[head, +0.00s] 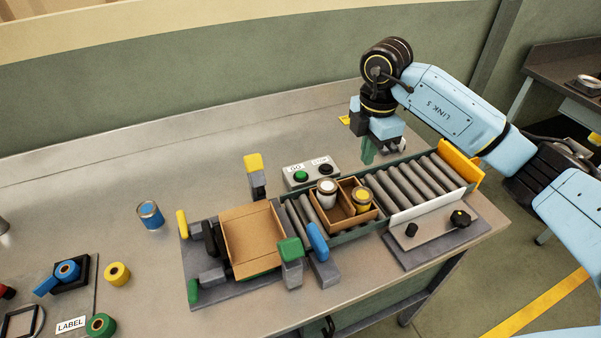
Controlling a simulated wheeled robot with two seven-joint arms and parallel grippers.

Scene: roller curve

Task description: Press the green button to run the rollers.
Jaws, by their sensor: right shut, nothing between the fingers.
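The green button (301,176) sits on the left of a small grey box (313,181) behind the rollers, under a label that seems to read GO. A black button (326,170) is beside it. The grey rollers (413,186) run along the bench, with a divided cardboard carton (343,221) on their left part. It holds a white can (327,193) and a yellow can (361,200). My right gripper (367,154) points down, shut and empty, to the right of the button box and apart from the green button. My left gripper is out of view.
An open empty cardboard box (253,240) stands in a fixture among coloured clamps left of the rollers. A yellow-topped post (254,172) stands left of the buttons. A blue can (150,214) and tape rolls are farther left. A yellow end stop (460,164) closes the rollers' right end.

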